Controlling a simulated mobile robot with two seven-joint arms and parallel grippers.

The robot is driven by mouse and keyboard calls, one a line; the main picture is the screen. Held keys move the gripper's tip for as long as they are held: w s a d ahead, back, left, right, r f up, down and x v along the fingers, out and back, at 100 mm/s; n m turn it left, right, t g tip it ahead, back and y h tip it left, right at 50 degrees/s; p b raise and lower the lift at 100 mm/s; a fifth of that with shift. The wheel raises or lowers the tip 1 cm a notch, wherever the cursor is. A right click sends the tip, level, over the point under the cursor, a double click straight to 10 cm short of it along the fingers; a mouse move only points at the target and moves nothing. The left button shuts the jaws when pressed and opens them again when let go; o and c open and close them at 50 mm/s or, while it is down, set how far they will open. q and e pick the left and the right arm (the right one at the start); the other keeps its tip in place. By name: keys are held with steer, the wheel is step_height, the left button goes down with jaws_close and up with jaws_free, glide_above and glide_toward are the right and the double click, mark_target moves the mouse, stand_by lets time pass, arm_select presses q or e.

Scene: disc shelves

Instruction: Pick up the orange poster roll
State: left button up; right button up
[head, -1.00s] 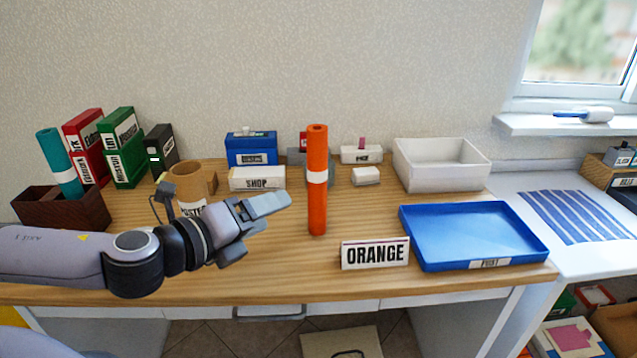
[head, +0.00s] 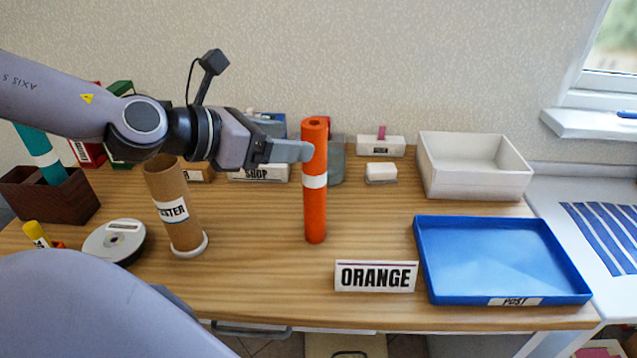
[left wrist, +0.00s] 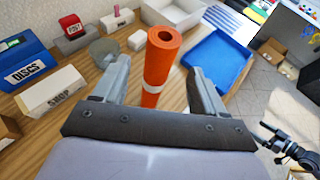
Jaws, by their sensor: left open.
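The orange poster roll (head: 315,215) stands upright on the wooden desk, with a white band around its middle. An ORANGE sign (head: 375,276) stands in front of it to the right. My left gripper (head: 305,151) is level with the upper part of the roll, at its left in the head view. In the left wrist view the roll (left wrist: 156,70) stands between the two open fingers, with visible room at each side. I cannot tell how far it is from the fingertips in depth.
A blue tray (head: 500,262) and a white bin (head: 470,192) are at the right. A cardboard tube (head: 172,190) stands at the left, near a disc spindle (head: 115,241). A SHOP box (head: 260,174) is behind. The desk front is mostly clear.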

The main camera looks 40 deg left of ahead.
mark_target(303, 139)
arm_select(q)
steer(key=shift+x, duration=3.1)
steer(key=shift+r, duration=0.15)
jaws_close()
steer(key=shift+r, duration=0.1)
